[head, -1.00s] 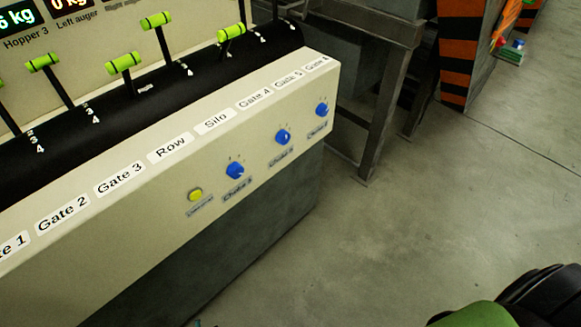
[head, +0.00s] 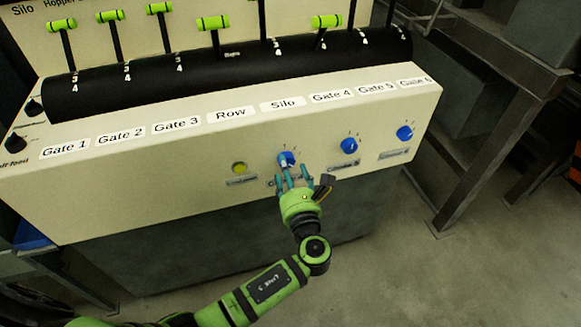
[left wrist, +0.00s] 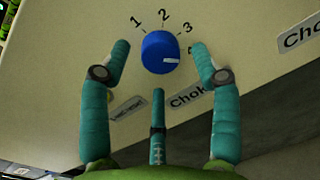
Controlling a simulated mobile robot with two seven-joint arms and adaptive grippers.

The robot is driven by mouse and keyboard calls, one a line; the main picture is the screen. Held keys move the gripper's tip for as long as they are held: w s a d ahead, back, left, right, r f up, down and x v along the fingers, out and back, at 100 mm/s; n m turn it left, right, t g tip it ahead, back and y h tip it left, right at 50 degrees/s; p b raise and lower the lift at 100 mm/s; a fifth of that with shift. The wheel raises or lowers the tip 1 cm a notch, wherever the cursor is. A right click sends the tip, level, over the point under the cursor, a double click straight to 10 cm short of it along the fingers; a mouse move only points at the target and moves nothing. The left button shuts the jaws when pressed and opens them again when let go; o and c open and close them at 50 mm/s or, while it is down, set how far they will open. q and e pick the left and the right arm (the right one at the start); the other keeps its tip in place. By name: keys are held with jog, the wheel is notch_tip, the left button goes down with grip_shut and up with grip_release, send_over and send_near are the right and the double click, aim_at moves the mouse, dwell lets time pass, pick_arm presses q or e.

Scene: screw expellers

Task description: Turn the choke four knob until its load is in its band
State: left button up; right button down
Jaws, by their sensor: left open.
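A blue knob (head: 287,158) is the leftmost of three on the cream panel's front. In the left wrist view the blue knob (left wrist: 160,52) has a white mark pointing right, past the 3 on its scale. Its label (left wrist: 187,97) reads "Chok"; the number is hidden by a finger. My left gripper (head: 291,180) is open in front of this knob. In the left wrist view its teal fingers (left wrist: 160,70) stand left, right and below the knob, apart from it. No load readout can be read. My right gripper is out of view.
Two more blue knobs (head: 349,145) (head: 405,133) sit to the right, a yellow button (head: 239,168) to the left. Green-handled levers (head: 214,23) rise from a black cylinder (head: 230,65) above. A metal frame (head: 480,160) stands right of the panel. Open floor lies in front.

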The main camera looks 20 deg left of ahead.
pick_arm(q)
jog(key=shift+x, duration=0.8)
jog(key=c, duration=1.1)
jog(key=shift+c, duration=0.2)
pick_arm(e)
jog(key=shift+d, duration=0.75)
pick_arm(q)
jog(key=shift+f, duration=0.15)
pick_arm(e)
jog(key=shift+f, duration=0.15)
pick_arm(q)
jog(key=shift+d+f+n+b, duration=0.1)
jog(key=shift+n+b, duration=1.1)
jog(key=shift+n, duration=1.1)
jog(key=shift+d+f+n+b, duration=0.15)
jog(key=shift+n+b, duration=1)
jog(key=shift+n, duration=1.15)
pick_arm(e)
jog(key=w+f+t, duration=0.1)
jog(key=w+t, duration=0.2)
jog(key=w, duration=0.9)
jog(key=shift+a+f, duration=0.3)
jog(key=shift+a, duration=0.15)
